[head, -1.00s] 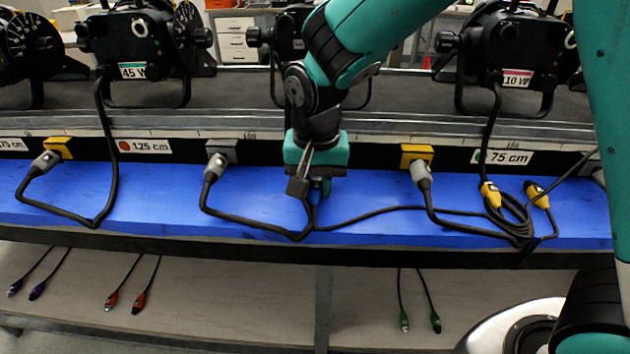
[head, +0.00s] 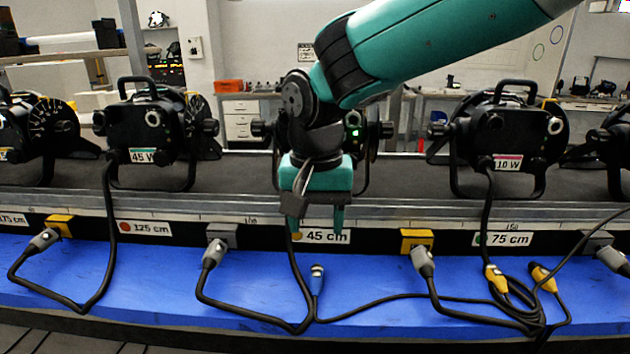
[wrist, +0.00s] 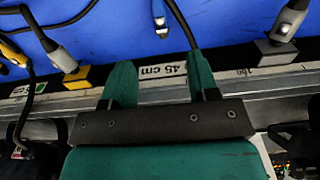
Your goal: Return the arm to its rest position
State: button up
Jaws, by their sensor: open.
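My gripper (head: 318,228) is teal with two fingers pointing down. In the head view it hangs in front of the middle par can, over the rail's front edge by the "45 cm" label (head: 328,236). The fingers are apart with nothing between them. In the wrist view the gripper (wrist: 157,88) also shows two spread, empty fingers, with the label (wrist: 163,71) beyond them.
Par cans (head: 155,135) (head: 505,140) stand on the dark rail either side of my arm. Grey-plugged cables (head: 213,253) (head: 423,262) run from the sockets across the blue shelf (head: 150,300). Yellow connectors (head: 495,279) lie beside a cable coil at right.

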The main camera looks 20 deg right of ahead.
notch_tip(320, 180, up, 6)
jog(key=s+d+f+n+y, duration=0.1)
jog(key=s+f+n+y, duration=0.1)
jog(key=s+n, duration=0.3)
jog(key=s+d+f+n+y, duration=0.2)
jog(key=s+n, duration=0.3)
jog(key=s, duration=0.8)
jog(key=shift+d+f, duration=0.15)
jog(key=shift+f, duration=0.55)
jog(key=shift+s+f+n, duration=0.1)
jog(key=shift+s+n, duration=0.2)
jog(key=shift+n, duration=0.1)
jog(key=shift+c, duration=0.2)
